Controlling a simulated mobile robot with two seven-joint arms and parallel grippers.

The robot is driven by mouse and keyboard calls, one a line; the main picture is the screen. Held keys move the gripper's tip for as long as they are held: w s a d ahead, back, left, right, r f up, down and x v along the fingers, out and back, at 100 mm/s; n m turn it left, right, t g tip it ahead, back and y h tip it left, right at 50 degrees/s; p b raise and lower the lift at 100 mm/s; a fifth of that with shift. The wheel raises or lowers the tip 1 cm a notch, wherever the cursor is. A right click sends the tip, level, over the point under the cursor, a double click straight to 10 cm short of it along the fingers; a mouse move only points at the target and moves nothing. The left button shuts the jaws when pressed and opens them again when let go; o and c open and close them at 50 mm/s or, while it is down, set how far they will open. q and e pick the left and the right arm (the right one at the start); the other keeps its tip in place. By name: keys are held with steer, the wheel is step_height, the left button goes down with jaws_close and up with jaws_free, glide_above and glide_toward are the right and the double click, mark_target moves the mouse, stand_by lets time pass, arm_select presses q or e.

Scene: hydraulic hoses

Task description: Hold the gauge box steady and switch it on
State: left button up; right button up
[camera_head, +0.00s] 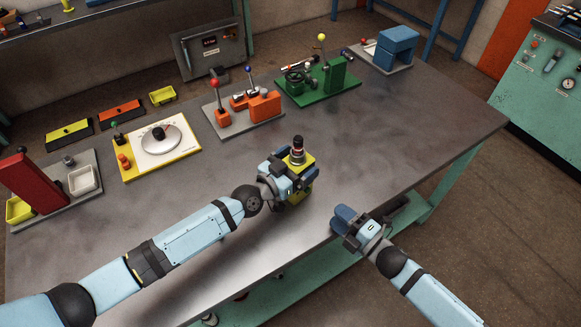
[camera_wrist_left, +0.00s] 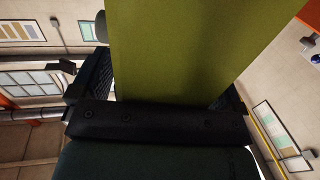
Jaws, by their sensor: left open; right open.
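The gauge box is a small yellow box (camera_head: 304,160) with a dark, red-banded knob or gauge (camera_head: 297,145) on top. It stands near the middle of the table's front part, partly hidden by my left gripper. My left gripper (camera_head: 294,172) is open, with its fingers on either side of the box. In the left wrist view the box's yellow-green face (camera_wrist_left: 190,45) fills the space between the dark fingers; I cannot tell whether they touch it. My right gripper (camera_head: 370,216) is open and empty at the table's front edge, right of and nearer than the box.
The grey table (camera_head: 400,135) is clear to the right of the box. Along the back stand a yellow dial board (camera_head: 155,147), an orange lever fixture (camera_head: 240,108), a green fixture (camera_head: 320,82) and a blue block (camera_head: 398,42). A red post (camera_head: 38,183) stands at left.

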arm_select(q)
steer(key=c, duration=1.2)
arm_select(e)
jaws_close()
stand_by(0.9)
